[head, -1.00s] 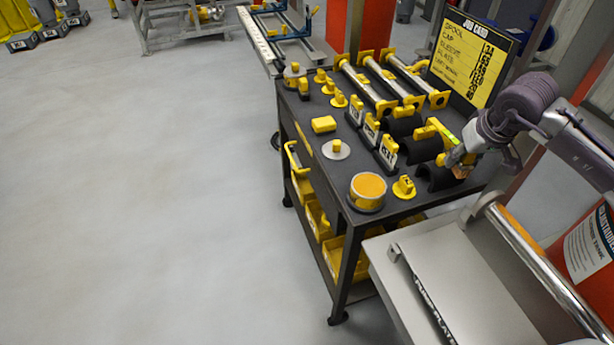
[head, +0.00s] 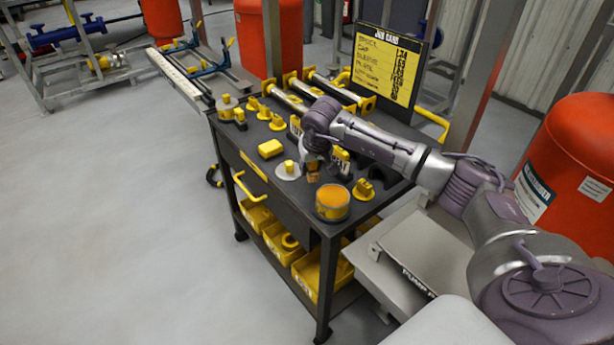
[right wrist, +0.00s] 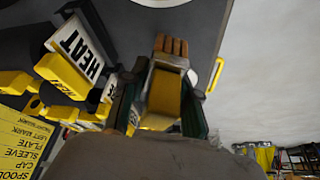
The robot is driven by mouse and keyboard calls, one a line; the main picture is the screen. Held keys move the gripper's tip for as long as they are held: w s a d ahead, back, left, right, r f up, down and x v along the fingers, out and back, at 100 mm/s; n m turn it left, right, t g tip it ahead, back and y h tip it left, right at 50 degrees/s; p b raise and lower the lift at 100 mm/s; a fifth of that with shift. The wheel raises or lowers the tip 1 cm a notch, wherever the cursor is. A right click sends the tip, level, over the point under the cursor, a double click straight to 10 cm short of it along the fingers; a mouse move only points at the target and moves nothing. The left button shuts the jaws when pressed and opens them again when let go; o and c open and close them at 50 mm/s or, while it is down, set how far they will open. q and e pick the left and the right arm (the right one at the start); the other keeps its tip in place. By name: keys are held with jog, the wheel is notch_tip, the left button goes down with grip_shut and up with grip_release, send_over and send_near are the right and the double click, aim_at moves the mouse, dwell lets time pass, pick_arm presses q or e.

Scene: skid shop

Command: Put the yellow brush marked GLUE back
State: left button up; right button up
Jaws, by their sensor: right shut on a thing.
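My right gripper (head: 314,164) is over the dark cart top, among the labelled stands. In the right wrist view my right gripper (right wrist: 160,112) is shut on a yellow brush (right wrist: 165,92) with orange-brown bristles (right wrist: 171,46). No marking on this brush can be read. The bristles also show below the gripper in the head view (head: 313,177). A white stand marked HEAT (right wrist: 78,45) and a yellow tool with a HEAT label (right wrist: 66,74) are beside the gripper. My left gripper is out of view.
A round tin with an orange top (head: 333,201) stands near the cart's front corner. A yellow block (head: 270,148), a pale disc with a yellow knob (head: 288,170) and yellow-ended spools (head: 325,90) share the cart top. A job card board (head: 388,66) stands behind.

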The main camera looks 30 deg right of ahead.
aim_at(308, 187)
jog(key=shift+w+a+f, duration=0.25)
jog(key=shift+a+f, duration=0.05)
jog(key=shift+f, duration=0.1)
notch_tip(308, 187, down, 3)
jog(key=shift+f+p, duration=0.15)
jog(key=shift+p, duration=0.3)
jog(key=shift+f, duration=0.25)
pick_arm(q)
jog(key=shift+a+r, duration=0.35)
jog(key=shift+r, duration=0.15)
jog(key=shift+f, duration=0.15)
pick_arm(e)
jog(key=shift+f+b, duration=0.2)
jog(key=shift+b, duration=0.1)
jog(key=o, duration=1)
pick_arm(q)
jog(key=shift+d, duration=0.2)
pick_arm(e)
jog(key=shift+r, duration=0.1)
